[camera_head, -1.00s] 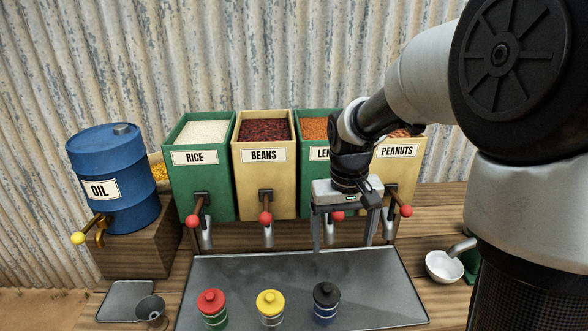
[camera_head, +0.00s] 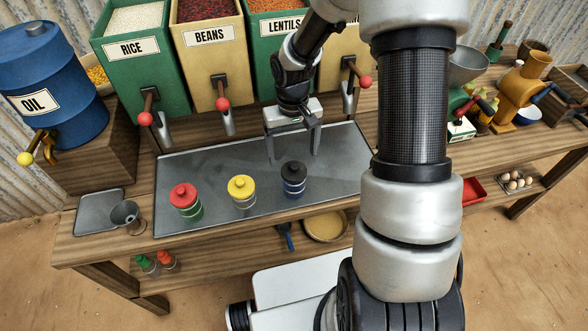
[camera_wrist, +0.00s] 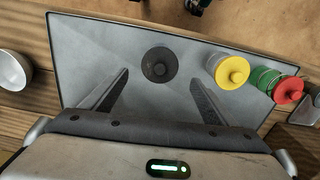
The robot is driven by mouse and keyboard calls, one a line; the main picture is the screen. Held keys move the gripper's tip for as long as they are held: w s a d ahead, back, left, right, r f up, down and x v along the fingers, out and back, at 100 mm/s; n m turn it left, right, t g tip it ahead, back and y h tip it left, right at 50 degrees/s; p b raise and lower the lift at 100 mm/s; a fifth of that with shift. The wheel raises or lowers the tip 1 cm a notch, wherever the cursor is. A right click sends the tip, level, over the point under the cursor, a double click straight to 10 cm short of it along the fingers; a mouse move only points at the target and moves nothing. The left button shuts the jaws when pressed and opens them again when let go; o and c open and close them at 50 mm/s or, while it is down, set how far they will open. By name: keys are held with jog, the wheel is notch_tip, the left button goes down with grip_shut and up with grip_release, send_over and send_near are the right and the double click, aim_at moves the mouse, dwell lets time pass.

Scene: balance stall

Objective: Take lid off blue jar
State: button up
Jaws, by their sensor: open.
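The blue jar (camera_head: 294,188) stands upright on the metal tray (camera_head: 340,180), with a black knobbed lid (camera_head: 293,170) on top. In the wrist view the black lid (camera_wrist: 159,65) is seen from above and hides most of the jar. My gripper (camera_head: 294,159) is open and empty, behind and above the blue jar and apart from it. In the wrist view the fingers of my gripper (camera_wrist: 158,78) are spread, with the lid ahead of the gap between them.
A jar with a yellow lid (camera_head: 241,187) and a green jar with a red lid (camera_head: 185,197) stand left of the blue jar. Dispensers for rice (camera_head: 140,60), beans (camera_head: 212,50) and lentils (camera_head: 285,60) rise behind the tray. A funnel (camera_head: 125,212) is at left.

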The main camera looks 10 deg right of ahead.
aim_at(294, 165)
jog(key=f, duration=0.5)
jog(key=shift+s+f, duration=0.1)
jog(key=shift+s, duration=0.15)
jog(key=c, duration=1.1)
